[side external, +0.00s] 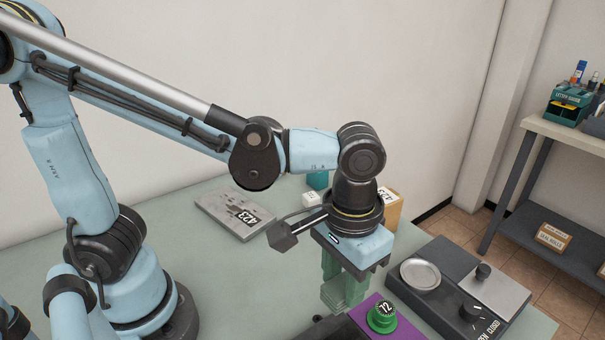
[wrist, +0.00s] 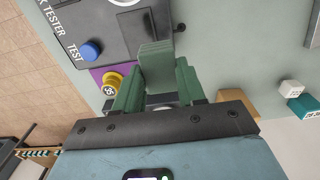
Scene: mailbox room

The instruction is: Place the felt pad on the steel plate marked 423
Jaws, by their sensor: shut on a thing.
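The steel plate (side external: 213,209) lies flat on the table, left of my gripper and farther back. It is a grey slab with a 423 label. My gripper (side external: 341,298) points down near the front of the table, beside the purple mat. I see no felt pad lying elsewhere.
A purple mat (side external: 362,313) with a green numbered knob (side external: 382,317) is close in front. A cardboard box (side external: 394,208) and a white cube (side external: 311,199) stand behind.

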